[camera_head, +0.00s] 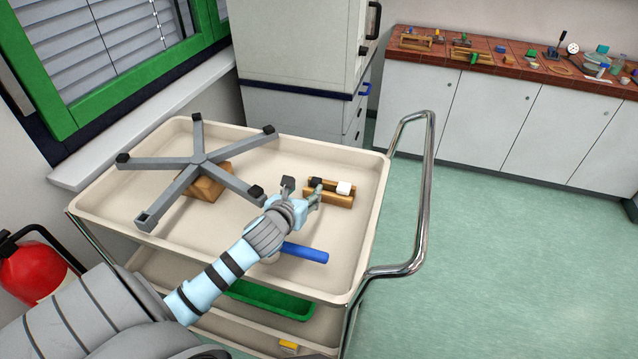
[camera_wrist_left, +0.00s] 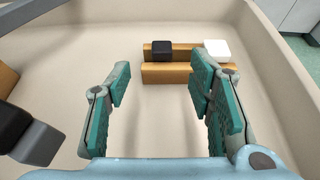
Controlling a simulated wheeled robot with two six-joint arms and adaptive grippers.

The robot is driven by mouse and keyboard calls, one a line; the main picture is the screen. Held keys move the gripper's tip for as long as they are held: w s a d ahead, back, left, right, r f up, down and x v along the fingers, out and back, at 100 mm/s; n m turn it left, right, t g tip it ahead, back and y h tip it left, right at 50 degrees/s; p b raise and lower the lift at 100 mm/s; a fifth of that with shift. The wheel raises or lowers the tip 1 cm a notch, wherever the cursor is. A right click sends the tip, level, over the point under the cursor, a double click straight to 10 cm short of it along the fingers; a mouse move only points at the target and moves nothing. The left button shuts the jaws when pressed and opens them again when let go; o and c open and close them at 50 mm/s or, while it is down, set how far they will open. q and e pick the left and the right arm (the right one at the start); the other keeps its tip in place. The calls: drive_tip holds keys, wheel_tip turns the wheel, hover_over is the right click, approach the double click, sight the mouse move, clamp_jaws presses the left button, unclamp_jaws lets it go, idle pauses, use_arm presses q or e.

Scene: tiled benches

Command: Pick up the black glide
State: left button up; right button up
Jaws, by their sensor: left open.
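The black glide (camera_head: 316,182) sits at the left end of a wooden holder (camera_head: 332,198) on the trolley's top tray. A white glide (camera_head: 344,188) sits at the holder's right end. In the wrist view, the black glide (camera_wrist_left: 162,50) lies ahead of my left gripper (camera_wrist_left: 160,82), roughly centred between its fingers. The left gripper (camera_head: 302,189) is open and empty, on the near side of the holder and apart from the glide. A grey star-shaped base (camera_head: 200,160) rests on a wooden block, with black caps on several leg ends. The front-left leg end looks bare.
A blue cylinder (camera_head: 305,252) lies near the tray's front edge, beside my left forearm. A capped leg end (camera_wrist_left: 12,125) is close to the gripper's left in the wrist view. The trolley's tray (camera_head: 365,220) has a raised rim, with free room right of the holder.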

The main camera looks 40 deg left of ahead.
sight(316, 179)
use_arm(q)
drive_tip(key=x, duration=0.8)
drive_tip(key=shift+w+f, duration=0.1)
drive_tip(key=shift+w, duration=0.3)
drive_tip(key=shift+s, duration=0.1)
drive_tip(key=c, duration=0.9)
